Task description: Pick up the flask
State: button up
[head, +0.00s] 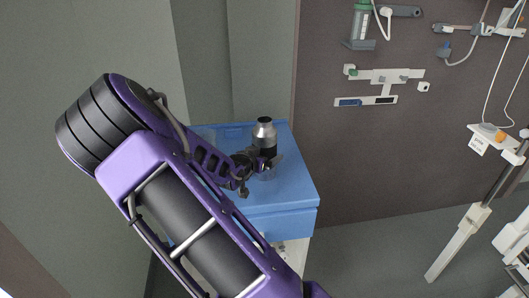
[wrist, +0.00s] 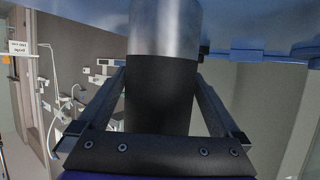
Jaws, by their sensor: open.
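The flask (head: 265,129) has a silver top and a black body, and stands upright on the blue cabinet (head: 292,192). My gripper (head: 262,165) is at the flask's lower part, coming in from the left in the head view. In the wrist view the flask (wrist: 162,92) fills the middle, between the two fingers of my gripper (wrist: 160,108). The fingers are open, one on each side of it. Whether either finger touches it I cannot tell. My gripper and arm hide part of the flask's base and of the cabinet top.
The right part of the cabinet top is bare. A grey wall stands close behind and to the left. Wall-mounted medical fittings (head: 384,76) hang on the brown panel at the right. A white stand (head: 458,243) is at the far right, with open floor before it.

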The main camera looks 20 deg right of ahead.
grip_shut()
dwell(0.4)
jog(key=shift+r, duration=0.1)
